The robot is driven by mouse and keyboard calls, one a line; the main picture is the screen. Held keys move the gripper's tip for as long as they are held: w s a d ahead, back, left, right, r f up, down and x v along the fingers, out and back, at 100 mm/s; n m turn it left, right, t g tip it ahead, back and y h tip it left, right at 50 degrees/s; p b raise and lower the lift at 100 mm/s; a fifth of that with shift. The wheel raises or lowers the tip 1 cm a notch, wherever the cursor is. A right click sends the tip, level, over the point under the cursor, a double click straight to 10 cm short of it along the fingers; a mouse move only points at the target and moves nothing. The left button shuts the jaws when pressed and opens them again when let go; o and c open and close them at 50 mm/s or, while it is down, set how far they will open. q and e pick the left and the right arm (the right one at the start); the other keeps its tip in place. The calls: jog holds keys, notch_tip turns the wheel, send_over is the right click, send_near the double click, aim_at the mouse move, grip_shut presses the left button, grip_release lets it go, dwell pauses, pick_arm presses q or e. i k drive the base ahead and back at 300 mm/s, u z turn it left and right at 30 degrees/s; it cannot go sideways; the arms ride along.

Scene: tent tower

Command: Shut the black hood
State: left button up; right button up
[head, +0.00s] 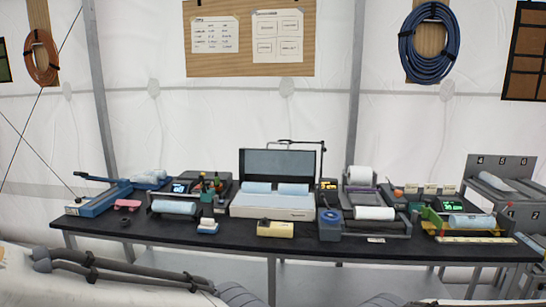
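A dark grey-black raised lid (262,163), the only thing I see that fits the black hood, stands open and nearly upright at the back of a white box-shaped device (272,212) in the middle of the table. Two pale blue rolls or sheets (257,187) lie side by side in the device below the lid. A thin black arm rises behind the lid and extends to its right. Neither of my grippers can be made out in the head view.
The long black table (140,228) is crowded. A yellow block (275,229) sits before the white device. A roll device (174,207) stands to its left, and a tape-like blue roll device (330,218) to its right. The table's front edge is mostly clear.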

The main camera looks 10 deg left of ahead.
aim_at(282, 166)
jog(key=z, duration=0.3)
jog(key=k, duration=0.2)
jog(key=u, duration=1.1)
jog(key=i, duration=1.15)
jog(key=z, duration=0.7)
